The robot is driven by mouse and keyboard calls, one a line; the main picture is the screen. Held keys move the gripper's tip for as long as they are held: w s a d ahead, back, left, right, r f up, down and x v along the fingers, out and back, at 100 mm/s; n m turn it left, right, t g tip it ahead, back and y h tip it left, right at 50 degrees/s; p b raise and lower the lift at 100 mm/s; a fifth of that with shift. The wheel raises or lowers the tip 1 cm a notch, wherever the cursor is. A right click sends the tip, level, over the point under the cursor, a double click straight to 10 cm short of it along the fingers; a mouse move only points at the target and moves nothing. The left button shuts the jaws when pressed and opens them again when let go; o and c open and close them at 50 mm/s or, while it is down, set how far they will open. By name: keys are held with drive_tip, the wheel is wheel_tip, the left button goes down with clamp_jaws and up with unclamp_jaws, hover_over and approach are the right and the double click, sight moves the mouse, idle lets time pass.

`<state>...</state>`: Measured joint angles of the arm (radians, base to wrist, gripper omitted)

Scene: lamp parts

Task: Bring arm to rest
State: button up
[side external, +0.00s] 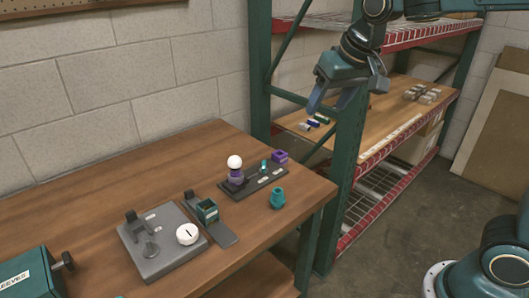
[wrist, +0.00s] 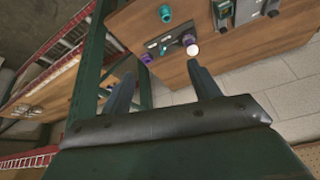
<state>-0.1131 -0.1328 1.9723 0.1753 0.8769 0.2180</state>
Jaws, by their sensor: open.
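My gripper (side external: 332,98) is raised in the air beyond the table's right end, in front of the shelving in the side view. In the wrist view its two fingers (wrist: 165,92) are spread apart with nothing between them. The lamp parts stand on the wooden table (side external: 95,208) below it. A white bulb (side external: 235,161) sits on a purple part (side external: 237,177) on a dark tray (side external: 268,180).
A grey fixture plate (side external: 150,262) carries a round white part (side external: 187,234). A dark holder with a green box (side external: 207,211) and a teal box labelled sleeves (side external: 28,273) are also on the table. Green shelf posts (side external: 347,190) stand close to my gripper.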

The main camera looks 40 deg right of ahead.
drive_tip(key=s+f+n, duration=0.1)
drive_tip(key=s+f, duration=0.1)
drive_tip(key=s, duration=0.7)
drive_tip(key=s+f+n, duration=0.2)
drive_tip(key=s, duration=0.8)
drive_tip(key=shift+s+d+f+t+y, duration=0.15)
drive_tip(key=shift+d+f+t+y, duration=0.15)
drive_tip(key=shift+d+y, duration=0.15)
